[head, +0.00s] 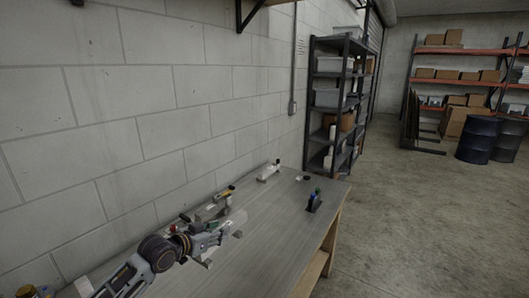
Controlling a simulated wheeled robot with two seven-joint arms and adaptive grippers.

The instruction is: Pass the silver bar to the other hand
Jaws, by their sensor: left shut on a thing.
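My left arm reaches in from the lower left over the workbench (268,250). My left gripper (222,238) is low over the bench and shut on what looks like the silver bar (238,219), a pale grey piece showing just beyond the fingertips. The bar's near part is hidden by the fingers, and it is too small to tell whether it touches the bench. My right gripper is not in view.
Small tools and a clamp-like item (212,208) lie behind the gripper by the block wall. A pale tool (268,172) stands at the bench's far end. A dark holder with coloured handles (314,201) stands near the right edge. The bench's middle right is clear.

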